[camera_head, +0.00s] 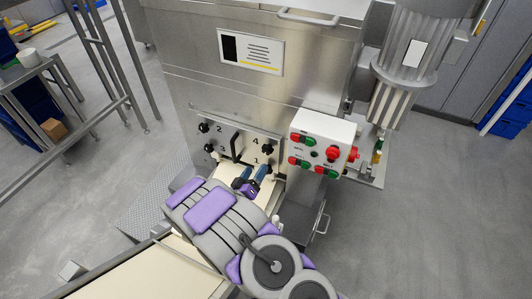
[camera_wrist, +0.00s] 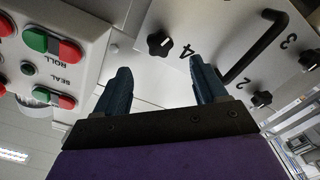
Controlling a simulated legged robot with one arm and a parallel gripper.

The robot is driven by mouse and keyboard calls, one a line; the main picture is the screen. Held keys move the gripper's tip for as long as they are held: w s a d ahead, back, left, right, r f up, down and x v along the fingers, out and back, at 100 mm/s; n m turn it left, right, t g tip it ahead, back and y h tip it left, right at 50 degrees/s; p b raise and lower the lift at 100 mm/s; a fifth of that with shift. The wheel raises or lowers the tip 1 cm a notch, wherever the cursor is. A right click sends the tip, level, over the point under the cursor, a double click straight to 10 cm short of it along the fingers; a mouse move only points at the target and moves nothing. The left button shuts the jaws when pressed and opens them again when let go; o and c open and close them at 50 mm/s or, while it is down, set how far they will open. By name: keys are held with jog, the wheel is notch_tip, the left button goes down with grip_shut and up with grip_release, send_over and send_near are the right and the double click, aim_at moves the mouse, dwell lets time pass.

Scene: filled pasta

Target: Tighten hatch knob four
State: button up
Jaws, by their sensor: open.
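Hatch knob four (camera_head: 267,149) is a black star-shaped knob beside the printed 4, at the upper right of the steel hatch plate (camera_head: 226,135). In the wrist view, which is turned over, knob four (camera_wrist: 160,44) shows whole, beyond the fingertips and roughly between them sideways. My gripper (camera_head: 254,174) is in front of the plate's lower right part, below knob four in the head view. Its two blue fingers stand apart in the wrist view (camera_wrist: 160,75), with nothing between them. The fingers appear clear of the knob.
Knob two (camera_head: 204,127) and knob three (camera_head: 210,147) are on the plate's left side. A black bar handle (camera_head: 235,143) stands out mid-plate, close to one finger in the wrist view. A white control box (camera_head: 322,143) with red and green buttons juts out to the right.

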aim_at(266, 153)
jog(key=x, duration=1)
jog(key=shift+w+b, duration=0.2)
jog(key=shift+b, duration=0.15)
jog(key=shift+f, duration=0.1)
jog(key=c, duration=1)
jog(key=shift+s, duration=0.1)
